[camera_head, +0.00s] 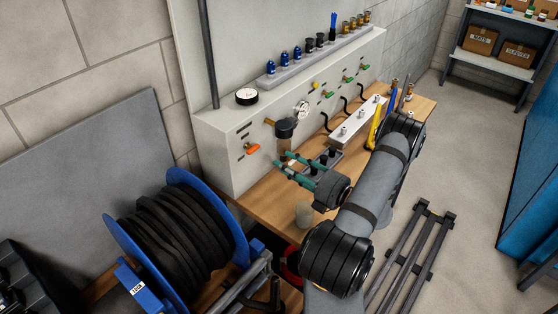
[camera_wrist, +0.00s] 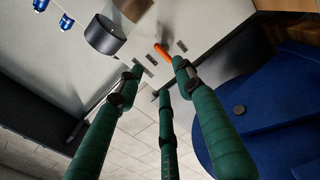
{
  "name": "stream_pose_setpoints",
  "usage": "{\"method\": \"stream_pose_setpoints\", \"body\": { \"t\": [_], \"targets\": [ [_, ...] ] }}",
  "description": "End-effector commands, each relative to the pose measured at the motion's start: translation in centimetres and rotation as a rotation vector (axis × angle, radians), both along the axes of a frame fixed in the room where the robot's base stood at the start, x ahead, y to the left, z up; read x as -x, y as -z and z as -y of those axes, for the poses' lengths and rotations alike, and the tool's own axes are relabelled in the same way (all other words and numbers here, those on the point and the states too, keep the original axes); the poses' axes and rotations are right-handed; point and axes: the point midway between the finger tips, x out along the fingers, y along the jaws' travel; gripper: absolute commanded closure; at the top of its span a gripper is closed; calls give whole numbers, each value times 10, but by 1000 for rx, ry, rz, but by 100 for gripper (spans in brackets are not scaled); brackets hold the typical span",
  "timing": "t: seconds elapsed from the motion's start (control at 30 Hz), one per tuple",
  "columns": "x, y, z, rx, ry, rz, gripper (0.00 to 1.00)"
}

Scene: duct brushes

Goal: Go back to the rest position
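My gripper (camera_head: 277,164) is in front of the pale wall cabinet (camera_head: 222,155), above the wooden bench (camera_head: 262,203). Its green fingers point left toward the cabinet's front, near the orange lever (camera_head: 252,148) and the dark-capped filter bowl (camera_head: 286,130). In the wrist view my gripper (camera_wrist: 157,80) has three green fingers spread apart with nothing visible between them. The orange lever (camera_wrist: 162,50) shows just beyond the fingertips, and the dark cap (camera_wrist: 105,36) lies past the left finger. Whether a finger touches the bowl cannot be told.
A blue reel (camera_head: 225,208) of black hose stands at the left. A pale cup (camera_head: 304,214) stands on the bench below my arm. A dark metal frame (camera_head: 412,255) stands right of my arm, with open floor (camera_head: 460,150) beyond.

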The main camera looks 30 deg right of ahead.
Motion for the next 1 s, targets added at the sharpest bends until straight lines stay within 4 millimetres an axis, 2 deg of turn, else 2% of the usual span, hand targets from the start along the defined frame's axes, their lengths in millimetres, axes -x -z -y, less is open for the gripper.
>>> {"method": "stream_pose_setpoints", "body": {
  "t": [0.3,0.47,0.67,1.0],
  "targets": [
    [2,0,0,0,-1,0,64],
    [-4,0,-2,1,-3,0,64],
    [-31,0,-13,3,-7,0,64],
    [-91,0,-34,3,-5,1,64]
  ]
}}
